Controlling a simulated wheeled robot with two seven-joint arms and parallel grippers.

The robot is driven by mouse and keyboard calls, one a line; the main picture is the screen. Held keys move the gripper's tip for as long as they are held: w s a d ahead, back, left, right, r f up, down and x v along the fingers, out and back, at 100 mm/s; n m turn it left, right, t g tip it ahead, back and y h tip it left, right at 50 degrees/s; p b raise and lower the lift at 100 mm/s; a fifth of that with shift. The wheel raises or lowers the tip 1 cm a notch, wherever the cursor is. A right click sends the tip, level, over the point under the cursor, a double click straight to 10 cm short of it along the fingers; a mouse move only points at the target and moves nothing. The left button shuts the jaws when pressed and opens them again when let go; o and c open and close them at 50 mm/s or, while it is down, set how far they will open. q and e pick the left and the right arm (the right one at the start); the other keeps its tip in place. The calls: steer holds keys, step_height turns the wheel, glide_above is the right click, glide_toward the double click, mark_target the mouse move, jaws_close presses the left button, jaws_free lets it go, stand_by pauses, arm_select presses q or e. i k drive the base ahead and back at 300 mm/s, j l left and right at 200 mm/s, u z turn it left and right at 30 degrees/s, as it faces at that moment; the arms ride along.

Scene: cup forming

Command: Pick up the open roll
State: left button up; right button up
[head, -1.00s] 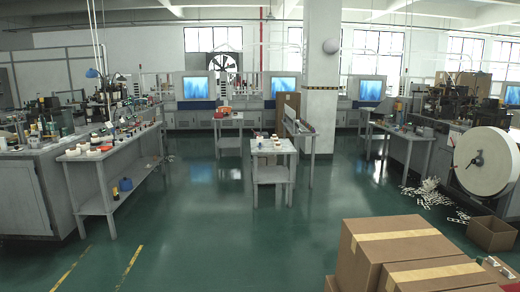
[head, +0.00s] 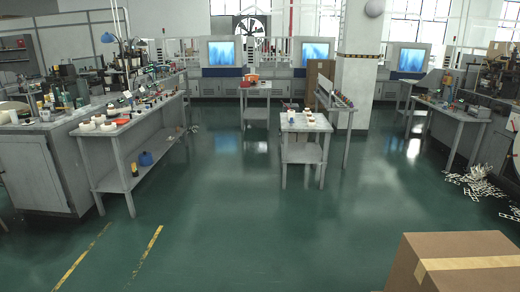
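Several small white rolls (head: 98,122) sit on the near end of the long grey bench (head: 128,128) at the left in the head view. They are too small to tell whether one of them is open. Several small pale round items (head: 312,121) stand on the small table (head: 293,128) in the middle distance; I cannot tell what they are. A large white reel (head: 515,158) shows only partly at the right edge. Neither of my grippers is in view.
A cardboard box (head: 460,262) with a tape strip stands at the lower right. White scraps (head: 476,184) litter the floor near the right-hand workbench (head: 455,113). The green floor (head: 250,225) in the middle is clear, with yellow lines at the lower left.

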mark_target(291, 113)
steer(key=i+u, duration=0.1)
steer(key=i, duration=3.7)
steer(key=i+z, duration=0.15)
steer(key=i, duration=0.3)
steer(key=i+j+z, duration=0.2)
steer(key=i, duration=0.3)
steer(key=i+j+z, duration=0.15)
steer(key=i, duration=0.3)
steer(key=i+j+z, duration=0.2)
steer(key=i, duration=0.25)
steer(key=i+j+z, duration=0.1)
steer(key=i+z, duration=0.2)
steer(key=i, duration=0.15)
steer(key=i+j+z, duration=0.3)
steer(key=i+l, duration=0.05)
steer(key=i, duration=0.05)
